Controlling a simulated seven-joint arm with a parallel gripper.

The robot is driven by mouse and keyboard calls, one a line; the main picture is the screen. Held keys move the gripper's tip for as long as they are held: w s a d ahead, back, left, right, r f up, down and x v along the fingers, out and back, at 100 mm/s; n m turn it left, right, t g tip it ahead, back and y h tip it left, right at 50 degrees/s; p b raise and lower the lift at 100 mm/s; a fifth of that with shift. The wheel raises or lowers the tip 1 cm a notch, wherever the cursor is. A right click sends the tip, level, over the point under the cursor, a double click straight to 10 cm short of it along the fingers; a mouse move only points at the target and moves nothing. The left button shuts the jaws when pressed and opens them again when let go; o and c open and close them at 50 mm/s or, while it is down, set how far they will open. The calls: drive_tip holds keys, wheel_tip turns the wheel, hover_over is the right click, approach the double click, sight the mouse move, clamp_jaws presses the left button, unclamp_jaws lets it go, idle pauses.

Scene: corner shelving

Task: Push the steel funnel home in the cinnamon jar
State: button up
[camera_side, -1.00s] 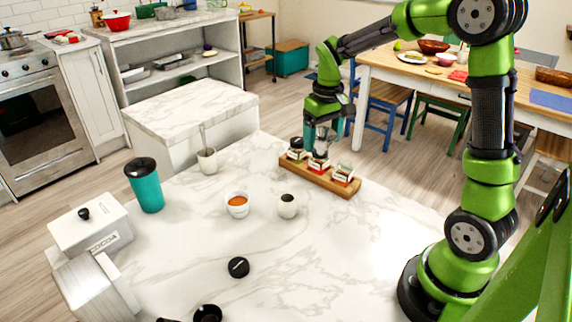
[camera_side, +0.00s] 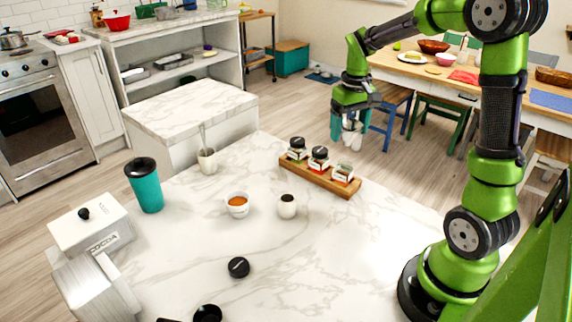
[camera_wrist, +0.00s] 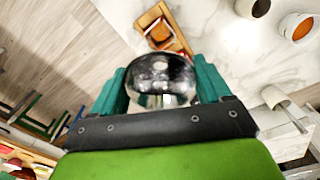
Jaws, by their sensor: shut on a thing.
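My gripper (camera_side: 349,126) is raised in the air, behind and to the right of the wooden spice rack (camera_side: 322,179) in the side view. It is shut on the shiny steel funnel (camera_wrist: 160,78), which shows between the teal fingers in the wrist view. In the side view the funnel (camera_side: 353,140) is a small pale shape below the fingers, apart from the jars. I cannot read which is cinnamon.
A black lid (camera_side: 238,267) lies in front. The right front counter is clear.

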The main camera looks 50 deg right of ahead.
sight(348, 145)
drive_tip(key=shift+f, duration=2.1)
drive_tip(key=shift+f, duration=1.5)
drive_tip(key=o, duration=1.4)
drive_tip(key=shift+c, duration=0.2)
wheel_tip(348, 145, up, 17)
drive_tip(key=shift+s+f, duration=0.1)
